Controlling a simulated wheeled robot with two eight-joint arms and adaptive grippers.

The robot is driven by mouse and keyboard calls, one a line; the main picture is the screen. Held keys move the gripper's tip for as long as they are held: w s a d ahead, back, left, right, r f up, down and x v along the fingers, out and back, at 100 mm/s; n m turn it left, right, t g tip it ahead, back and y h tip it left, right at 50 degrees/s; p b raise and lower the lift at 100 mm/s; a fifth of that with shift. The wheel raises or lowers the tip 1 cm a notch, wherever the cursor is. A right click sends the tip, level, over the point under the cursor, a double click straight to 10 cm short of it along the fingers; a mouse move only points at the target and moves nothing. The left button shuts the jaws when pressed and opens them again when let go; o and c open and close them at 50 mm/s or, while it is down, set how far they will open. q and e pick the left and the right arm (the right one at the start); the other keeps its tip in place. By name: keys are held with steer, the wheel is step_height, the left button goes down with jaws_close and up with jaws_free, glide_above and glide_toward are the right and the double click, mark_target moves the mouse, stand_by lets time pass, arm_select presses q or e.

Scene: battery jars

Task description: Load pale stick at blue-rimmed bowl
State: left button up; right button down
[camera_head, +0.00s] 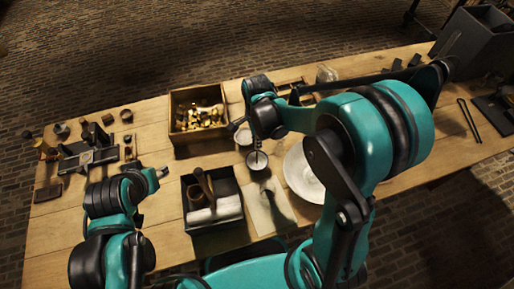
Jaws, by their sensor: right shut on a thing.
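My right gripper (257,137) hangs over the middle of the table, pointing down. It is shut on a thin stick, taken as the pale stick (257,150), mostly hidden by the gripper. The stick's lower end is over or in a small round cup (257,166); I cannot tell whether it touches. A second small cup (243,138) stands just behind it. Rim colours are too small to tell, so I cannot pick out the blue-rimmed bowl. My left gripper (162,172) is over the left part of the table, apart from these things; its jaws are unclear.
A wooden box (174,108) of brass-coloured pieces stands behind. A dark divided tray (198,226) is at the front, beside a pale sheet (262,218). A white plate (298,178) lies right, partly behind my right arm. Metal tools and small jars crowd the left end.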

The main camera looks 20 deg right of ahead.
stand_by(0.3)
steer(key=shift+r+p, duration=2.65)
steer(key=shift+r, duration=0.95)
step_height(320, 180, up, 4)
steer(key=p, duration=0.3)
